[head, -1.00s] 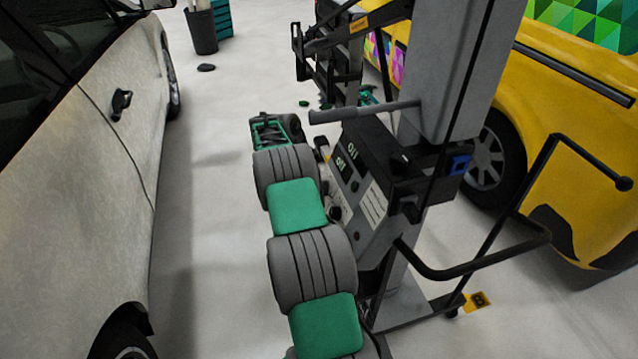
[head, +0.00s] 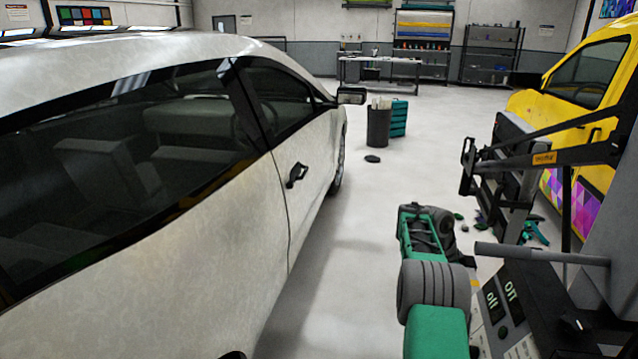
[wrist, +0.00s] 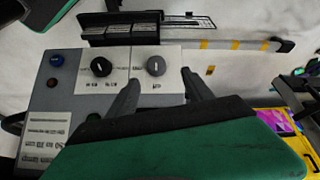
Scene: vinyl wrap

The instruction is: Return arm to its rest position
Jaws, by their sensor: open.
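I cannot tell whether the fingers touch the panel. In the head view my green and grey arm reaches forward at the lower right, beside the machine's control box (head: 535,304) with its "Off" labels. The gripper's fingers cannot be made out there.
A pale car (head: 225,200) fills the left. A yellow van (head: 580,85) stands at the right, behind the machine's black arm (head: 560,155) and grey bar (head: 540,256). A dark bin (head: 378,127) and a workbench (head: 380,72) stand farther back. The floor between is mostly clear.

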